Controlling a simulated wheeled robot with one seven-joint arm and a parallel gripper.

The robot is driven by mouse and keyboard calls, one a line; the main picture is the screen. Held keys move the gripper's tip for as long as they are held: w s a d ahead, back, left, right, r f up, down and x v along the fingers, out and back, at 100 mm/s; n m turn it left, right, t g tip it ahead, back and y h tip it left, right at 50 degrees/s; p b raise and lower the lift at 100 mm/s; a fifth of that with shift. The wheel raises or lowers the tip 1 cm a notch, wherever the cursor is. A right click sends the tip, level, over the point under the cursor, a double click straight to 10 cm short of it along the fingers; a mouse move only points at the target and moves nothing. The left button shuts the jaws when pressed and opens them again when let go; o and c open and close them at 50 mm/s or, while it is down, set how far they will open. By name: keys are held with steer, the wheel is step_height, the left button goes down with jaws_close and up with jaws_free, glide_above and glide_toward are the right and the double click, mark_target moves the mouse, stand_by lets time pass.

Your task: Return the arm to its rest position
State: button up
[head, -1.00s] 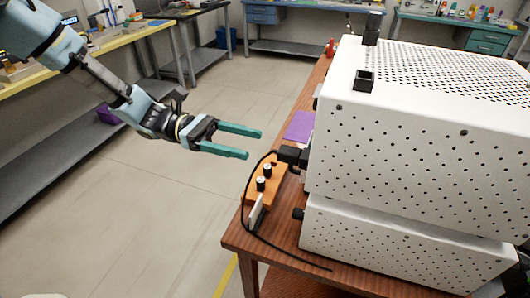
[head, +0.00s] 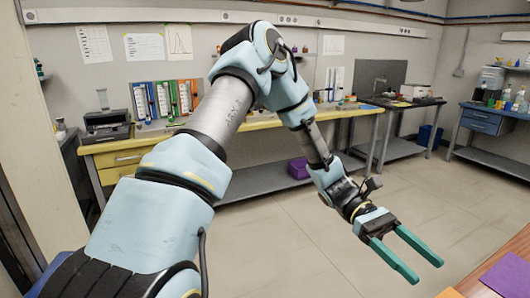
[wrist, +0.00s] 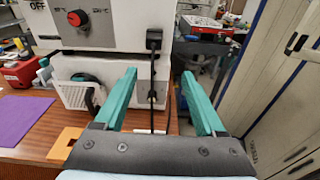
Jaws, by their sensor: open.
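My arm (head: 225,108) reaches up from the lower left of the head view, bends at the elbow and slopes down to the right. My gripper (head: 415,262) is at its end, over the open floor, with its two green fingers apart and nothing between them. In the wrist view my gripper (wrist: 158,85) also shows open and empty. It faces a white machine (wrist: 110,22) with a red knob, and a black cable hangs beyond the fingers. The fingers look apart from the machine.
A wooden table (head: 500,265) with a purple sheet (head: 508,275) is at the lower right of the head view. A yellow-topped bench (head: 140,140) runs along the back wall. A blue drawer bench (head: 490,122) stands at the far right.

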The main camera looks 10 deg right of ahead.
steer(key=w+a+m+t+y, duration=0.1)
steer(key=w+a+t, duration=0.3)
steer(key=a, duration=0.5)
steer(key=w+a+f+m+t+y, duration=0.1)
steer(key=w+a+t, duration=0.4)
steer(key=a, duration=0.5)
steer(key=w+a+f+m+t+y, duration=0.1)
steer(key=w+a+t, duration=0.4)
steer(key=a, duration=0.5)
steer(key=shift+w+a+y, duration=0.15)
steer(key=shift+w+y, duration=0.25)
steer(key=shift+w, duration=0.7)
steer(key=a+r+t, duration=0.1)
steer(key=a, duration=0.1)
steer(key=w+a+r+m+t, duration=0.1)
steer(key=a, duration=0.2)
steer(key=w+a+r+t+y, duration=0.1)
steer(key=a, duration=0.2)
steer(key=shift+w+a+r+m+t, duration=0.1)
steer(key=shift+a+r+m+t, duration=0.05)
steer(key=shift+m+t, duration=0.15)
steer(key=shift+c, duration=0.2)
